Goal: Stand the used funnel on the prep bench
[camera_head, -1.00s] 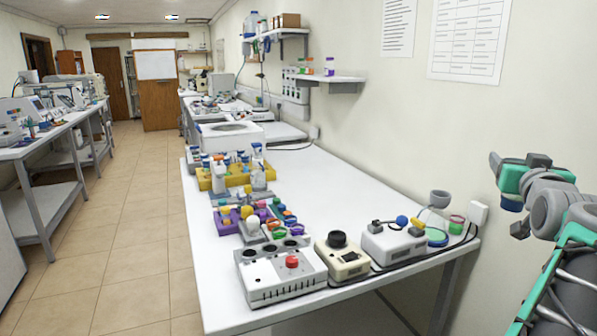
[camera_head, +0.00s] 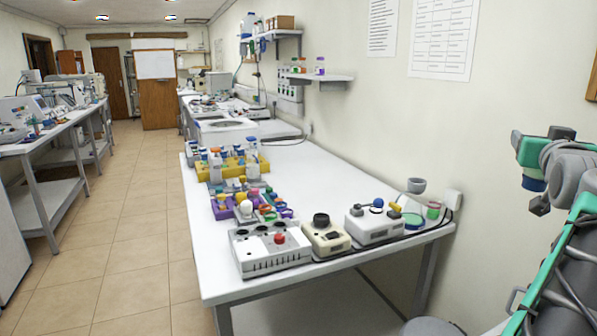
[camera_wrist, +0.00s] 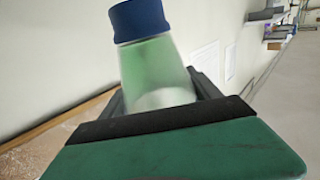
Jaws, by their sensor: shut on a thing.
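In the wrist view, a tapered, translucent green piece with a dark blue collar (camera_wrist: 148,62) stands between the dark fingers of my gripper (camera_wrist: 165,98). My gripper is shut on it. It is likely the used funnel, but its full shape is hidden by the gripper.
The bench's near end holds a white block with a red knob (camera_head: 272,250), a beige device (camera_head: 325,236) and a white device (camera_head: 374,225). A yellow rack (camera_head: 232,168) stands farther back. Its right middle is bare. A round grey top (camera_head: 430,327) shows at the bottom edge.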

